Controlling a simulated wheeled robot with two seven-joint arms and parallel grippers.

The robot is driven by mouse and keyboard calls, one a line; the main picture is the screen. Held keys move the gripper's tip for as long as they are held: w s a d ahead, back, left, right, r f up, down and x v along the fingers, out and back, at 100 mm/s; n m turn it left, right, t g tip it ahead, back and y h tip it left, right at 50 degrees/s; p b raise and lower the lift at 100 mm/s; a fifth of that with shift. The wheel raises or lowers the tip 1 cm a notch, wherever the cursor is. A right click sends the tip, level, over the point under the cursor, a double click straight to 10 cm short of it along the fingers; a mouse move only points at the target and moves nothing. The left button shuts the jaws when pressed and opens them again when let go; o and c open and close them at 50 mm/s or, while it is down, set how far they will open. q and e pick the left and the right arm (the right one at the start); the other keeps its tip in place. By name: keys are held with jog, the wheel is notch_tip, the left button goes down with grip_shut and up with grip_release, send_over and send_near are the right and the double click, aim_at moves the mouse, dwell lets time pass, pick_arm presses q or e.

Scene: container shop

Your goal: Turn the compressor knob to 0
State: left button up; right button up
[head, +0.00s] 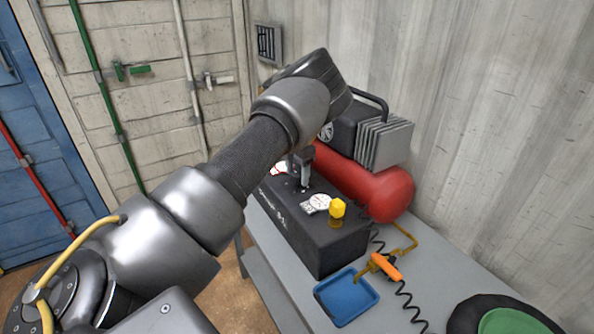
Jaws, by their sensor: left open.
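The compressor has a dark control box (318,242) in front of a red tank (368,185). A yellow knob (337,208) stands on the box's near right part, beside a white dial (316,203). A second dial, white with red (279,169), shows partly behind my left gripper (303,176). The left gripper is open and points down at the far left part of the box top, away from the yellow knob. My arm hides what lies between or behind its fingers, and I cannot read the dials' numbers. My right gripper is out of view.
The compressor stands on a grey table (424,285). A blue tray (346,297), an orange-handled tool (385,267) with a coiled black hose, and a round green-and-black thing (508,318) lie in front. A corrugated wall (480,120) rises behind.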

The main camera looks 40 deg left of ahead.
pick_arm(q)
jog(key=c, duration=1)
jog(key=shift+n, duration=0.3)
jog(key=n+p, duration=0.1)
jog(key=n, duration=0.1)
jog(key=shift+r+n, duration=0.1)
jog(key=shift+n, duration=0.2)
jog(key=shift+n+p, duration=0.7)
jog(key=shift+n, duration=1.5)
jog(key=o, duration=1)
